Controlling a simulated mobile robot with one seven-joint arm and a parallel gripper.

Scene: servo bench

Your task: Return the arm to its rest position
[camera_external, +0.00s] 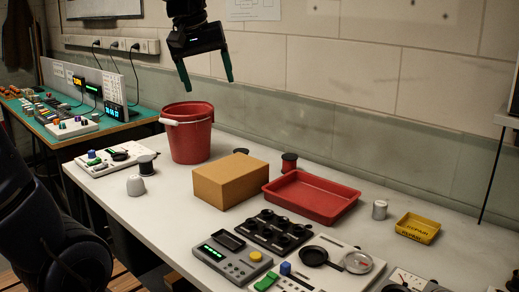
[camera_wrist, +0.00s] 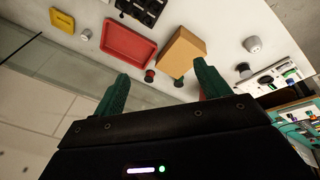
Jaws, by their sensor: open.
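My gripper (camera_external: 206,78) hangs in the air above the back left of the white bench, over the red bucket and well clear of it. Its two green fingers point down and are spread apart, with nothing between them. In the wrist view my gripper (camera_wrist: 158,92) also shows its fingers apart and empty. The red bucket (camera_external: 189,138) stands upright on the bench below, with its handle at the left rim. In the wrist view the bucket is mostly hidden behind the right finger.
A cardboard box (camera_external: 230,180), a red tray (camera_external: 311,197) and a yellow bin (camera_external: 417,228) stand on the white bench (camera_external: 160,215). A grey control panel (camera_external: 232,260) is at the front. A side bench with electronics (camera_external: 72,121) is at left. The air around my gripper is free.

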